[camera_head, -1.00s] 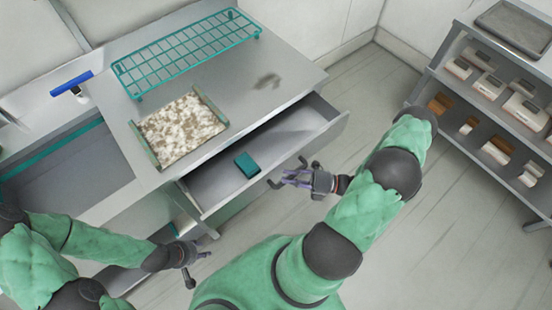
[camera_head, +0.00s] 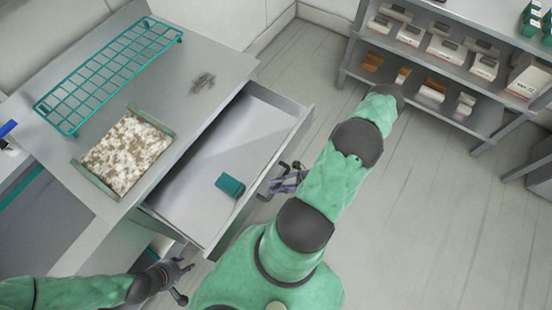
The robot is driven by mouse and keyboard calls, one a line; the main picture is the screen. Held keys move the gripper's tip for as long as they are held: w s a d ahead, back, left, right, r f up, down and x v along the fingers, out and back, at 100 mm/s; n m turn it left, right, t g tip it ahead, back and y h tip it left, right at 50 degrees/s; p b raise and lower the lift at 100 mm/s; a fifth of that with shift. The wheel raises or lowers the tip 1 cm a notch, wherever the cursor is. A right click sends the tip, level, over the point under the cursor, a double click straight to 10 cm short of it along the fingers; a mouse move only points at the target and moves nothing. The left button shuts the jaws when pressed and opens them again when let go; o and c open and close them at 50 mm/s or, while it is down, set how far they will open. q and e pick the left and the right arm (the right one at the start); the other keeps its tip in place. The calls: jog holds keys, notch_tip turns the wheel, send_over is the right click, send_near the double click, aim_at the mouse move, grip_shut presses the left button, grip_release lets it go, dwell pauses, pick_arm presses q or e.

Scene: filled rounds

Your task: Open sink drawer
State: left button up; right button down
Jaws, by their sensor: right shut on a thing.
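The sink drawer (camera_head: 178,203) stands pulled well out from under the metal counter, its inside in plain view. A small teal block (camera_head: 230,185) lies on the drawer floor near the front. My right gripper (camera_head: 283,183) is at the outer side of the drawer front and is shut on the drawer's handle, which is mostly hidden by the fingers. My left gripper (camera_head: 183,279) is at the lower left, below the drawer's near corner, apart from it. Its fingers look spread and empty.
On the counter are a teal wire rack (camera_head: 108,72) and a speckled board (camera_head: 127,153) with teal edges. A metal shelf unit (camera_head: 428,62) with several boxes stands at the upper right. The floor (camera_head: 420,210) between drawer and shelf is clear.

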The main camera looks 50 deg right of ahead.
jog(key=shift+f, duration=0.1)
jog(key=c, duration=1)
grip_release()
jog(key=shift+c, duration=0.2)
jog(key=v, duration=1.2)
